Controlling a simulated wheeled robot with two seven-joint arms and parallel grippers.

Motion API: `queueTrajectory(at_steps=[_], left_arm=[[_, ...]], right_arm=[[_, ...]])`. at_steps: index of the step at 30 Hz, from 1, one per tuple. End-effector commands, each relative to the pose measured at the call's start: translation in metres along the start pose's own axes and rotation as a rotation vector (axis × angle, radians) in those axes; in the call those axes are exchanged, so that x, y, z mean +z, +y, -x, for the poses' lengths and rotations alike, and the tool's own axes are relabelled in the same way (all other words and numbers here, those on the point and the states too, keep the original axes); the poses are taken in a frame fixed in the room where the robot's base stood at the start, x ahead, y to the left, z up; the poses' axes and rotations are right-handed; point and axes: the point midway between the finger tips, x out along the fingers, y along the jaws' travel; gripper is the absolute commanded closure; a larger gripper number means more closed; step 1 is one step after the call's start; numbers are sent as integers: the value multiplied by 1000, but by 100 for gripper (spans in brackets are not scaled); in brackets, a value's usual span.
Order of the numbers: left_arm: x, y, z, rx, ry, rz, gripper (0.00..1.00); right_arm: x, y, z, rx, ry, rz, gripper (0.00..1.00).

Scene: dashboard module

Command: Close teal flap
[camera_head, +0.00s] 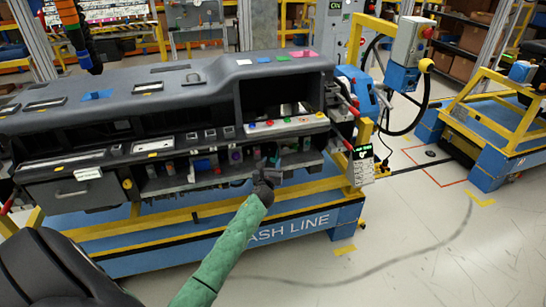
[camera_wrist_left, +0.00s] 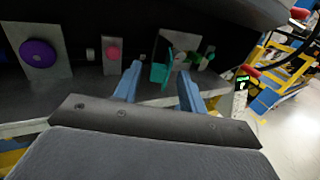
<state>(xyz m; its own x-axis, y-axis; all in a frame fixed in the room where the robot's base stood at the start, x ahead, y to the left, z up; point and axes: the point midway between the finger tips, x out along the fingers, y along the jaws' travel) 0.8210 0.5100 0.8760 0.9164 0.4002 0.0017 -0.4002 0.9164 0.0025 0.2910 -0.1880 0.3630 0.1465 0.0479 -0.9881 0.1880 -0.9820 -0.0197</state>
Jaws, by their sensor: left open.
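The teal flap (camera_wrist_left: 160,72) shows in the left wrist view on a small grey panel, on the lower shelf of the dashboard module (camera_head: 180,85). It stands out from the panel, tilted, and looks open. My left gripper (camera_wrist_left: 160,88) is open, with one blue-grey finger on each side of the flap in that view. The flap seems to be just beyond the fingertips; I cannot tell whether they touch it. In the head view my left gripper (camera_head: 270,165) reaches the front lower edge of the module and hides the flap's area. My right gripper is not in view.
A purple knob (camera_wrist_left: 38,53) and a pink button (camera_wrist_left: 113,50) sit on panels left of the flap. The module's dark overhang (camera_wrist_left: 150,18) lies close above. A blue and yellow cart (camera_head: 295,220) carries the module. Open floor (camera_head: 430,260) lies to the right.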

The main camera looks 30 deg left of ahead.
Motion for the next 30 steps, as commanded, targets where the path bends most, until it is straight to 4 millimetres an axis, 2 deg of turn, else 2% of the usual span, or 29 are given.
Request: queueTrajectory(at_steps=[3,9,22,28,30], left_arm=[[2,-1,-17,1,1,2,59],[0,0,-35,0,2,1,59],[-1,0,-42,-1,1,1,59],[-1,0,-42,-1,2,2,98],[-1,0,-42,0,2,1,100]], right_arm=[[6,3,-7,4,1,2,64],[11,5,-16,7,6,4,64],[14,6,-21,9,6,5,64],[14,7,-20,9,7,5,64],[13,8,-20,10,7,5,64]])
